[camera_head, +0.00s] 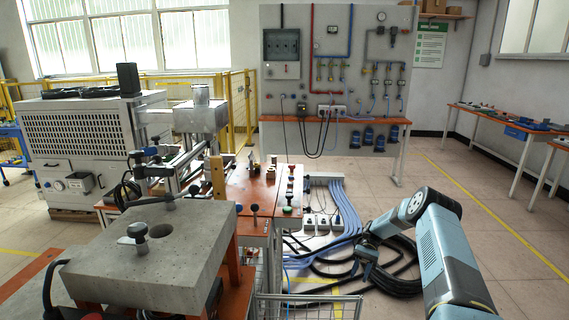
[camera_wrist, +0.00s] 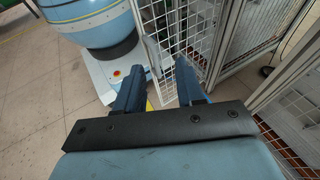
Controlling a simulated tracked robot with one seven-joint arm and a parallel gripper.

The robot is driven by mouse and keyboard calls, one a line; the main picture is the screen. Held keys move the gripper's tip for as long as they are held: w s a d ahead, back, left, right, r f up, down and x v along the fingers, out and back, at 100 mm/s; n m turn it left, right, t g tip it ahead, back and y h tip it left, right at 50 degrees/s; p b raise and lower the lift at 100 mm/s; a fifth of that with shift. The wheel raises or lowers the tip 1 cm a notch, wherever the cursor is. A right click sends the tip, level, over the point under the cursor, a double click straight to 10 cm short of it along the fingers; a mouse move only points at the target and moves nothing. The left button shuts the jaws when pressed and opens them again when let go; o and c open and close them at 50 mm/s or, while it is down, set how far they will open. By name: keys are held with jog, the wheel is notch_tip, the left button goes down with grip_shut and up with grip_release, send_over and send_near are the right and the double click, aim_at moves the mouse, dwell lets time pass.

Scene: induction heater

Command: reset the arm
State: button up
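My arm, in light blue-grey, reaches in from the lower right of the head view and bends over at its elbow. My gripper (camera_head: 362,262) hangs in front of the black coiled cables on the floor. In the wrist view the two blue fingers of my gripper (camera_wrist: 161,80) stand apart with nothing between them. The gripper is open and empty, close to a white mesh panel (camera_wrist: 165,22).
A grey concrete block (camera_head: 150,262) on an orange frame stands at the lower left. An orange workbench (camera_head: 262,190) is behind it. Black cables (camera_head: 395,280) and blue hoses (camera_head: 345,212) lie on the floor. Tiled floor at the right (camera_head: 500,230) is clear.

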jog(key=s+a+r+n+t+h, duration=0.1)
jog(key=a+r+t+h, duration=0.15)
jog(key=r, duration=1.25)
jog(key=s+a+r+n+t+h, duration=0.1)
jog(key=r+t+h, duration=0.15)
jog(key=r, duration=1.15)
jog(key=s+a+r+n+t+h, duration=0.1)
jog(key=s+r+t, duration=0.1)
jog(key=s+r, duration=0.5)
jog(key=s+a+r+n+t+h, duration=0.1)
jog(key=s+r+t, duration=0.25)
jog(key=r, duration=0.55)
jog(key=s+r+t, duration=0.3)
jog(key=s, duration=1)
jog(key=s+r+n+t, duration=0.1)
jog(key=s+r+t, duration=0.2)
jog(key=s, duration=1)
jog(key=shift+s+r+n+t, duration=0.3)
jog(key=shift+s+t, duration=0.05)
jog(key=shift+t, duration=0.4)
